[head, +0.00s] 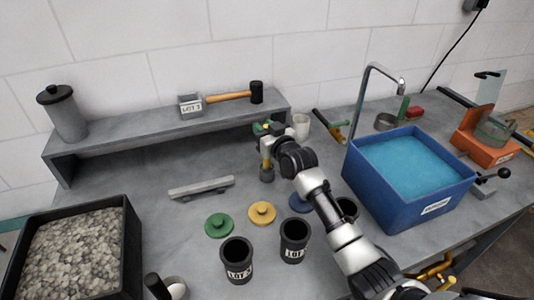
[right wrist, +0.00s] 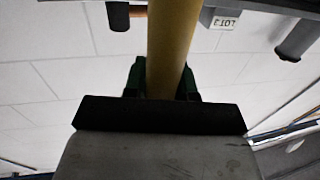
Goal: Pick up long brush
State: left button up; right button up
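My right gripper (head: 263,130) is at the back middle of the bench, in front of the raised shelf. Its green fingers sit on both sides of a yellow rod-like handle, which I take to be the long brush (head: 266,149). The brush stands upright, with a grey end at the bottom close to the bench top; I cannot tell whether it touches. In the right wrist view the yellow handle (right wrist: 170,45) runs between the green fingers (right wrist: 164,83), which appear closed against it. My left gripper is not in view.
A white cup (head: 301,125) stands just right of the gripper. A grey shelf (head: 150,122) bears a hammer (head: 228,97) and a lidded canister (head: 66,115). A blue water basin (head: 405,205) is at right, a gravel tray (head: 133,235) at left. Black LOT cups (head: 238,258) stand in front.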

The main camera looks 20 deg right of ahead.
jog(key=shift+c, duration=1)
